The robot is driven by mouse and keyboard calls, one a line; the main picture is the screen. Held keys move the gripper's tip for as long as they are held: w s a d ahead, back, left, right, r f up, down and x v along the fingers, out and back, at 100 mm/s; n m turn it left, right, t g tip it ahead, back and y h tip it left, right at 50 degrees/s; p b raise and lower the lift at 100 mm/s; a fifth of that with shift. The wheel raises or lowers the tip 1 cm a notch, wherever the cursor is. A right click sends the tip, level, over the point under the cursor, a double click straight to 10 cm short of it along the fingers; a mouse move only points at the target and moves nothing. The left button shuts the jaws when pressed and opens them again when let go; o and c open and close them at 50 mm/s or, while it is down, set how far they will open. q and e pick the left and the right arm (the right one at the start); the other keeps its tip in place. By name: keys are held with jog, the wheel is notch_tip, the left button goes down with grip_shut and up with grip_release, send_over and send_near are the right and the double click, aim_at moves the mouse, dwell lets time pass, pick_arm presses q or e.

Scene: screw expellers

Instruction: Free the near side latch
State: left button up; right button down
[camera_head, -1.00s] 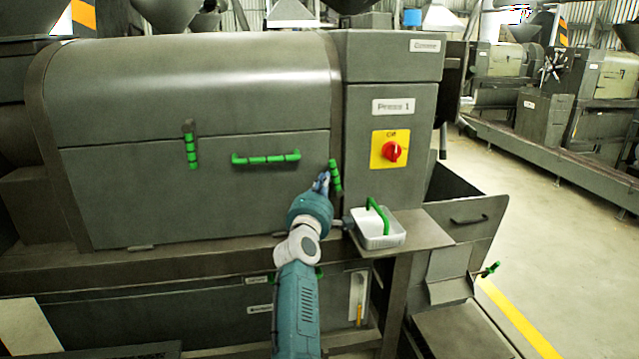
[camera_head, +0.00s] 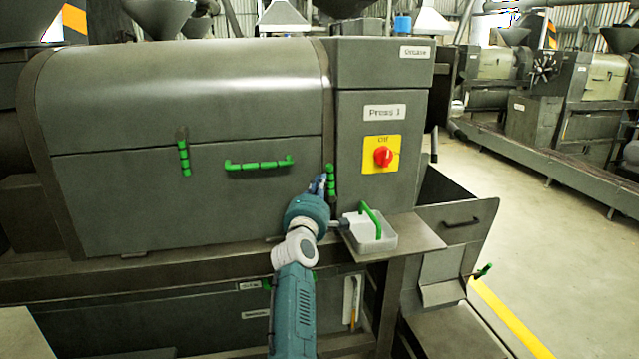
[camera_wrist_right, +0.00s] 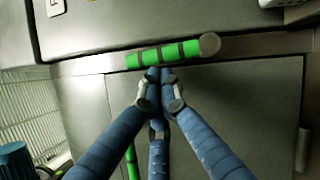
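The latch with green grip bands (camera_head: 331,183) stands at the right edge of the grey press cover, beside the switch cabinet, and looks close to upright. It also shows in the wrist view (camera_wrist_right: 165,53), lying across the picture. My right gripper (camera_head: 322,183) is at its left side. In the wrist view its blue fingers (camera_wrist_right: 159,78) are drawn together, with their tips at the latch's lower edge; they look shut beside it, not around it. Contact is hard to tell. A second green latch (camera_head: 184,158) hangs upright further left on the cover. My left gripper is not in view.
A green horizontal handle (camera_head: 258,163) is on the cover between the latches. A white tray with a green handle (camera_head: 372,242) sits on a small shelf (camera_head: 425,238) close right of my arm. The cabinet carries a red switch (camera_head: 383,156).

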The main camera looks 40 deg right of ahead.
notch_tip(320, 180, up, 10)
dwell(0.5)
dwell(0.5)
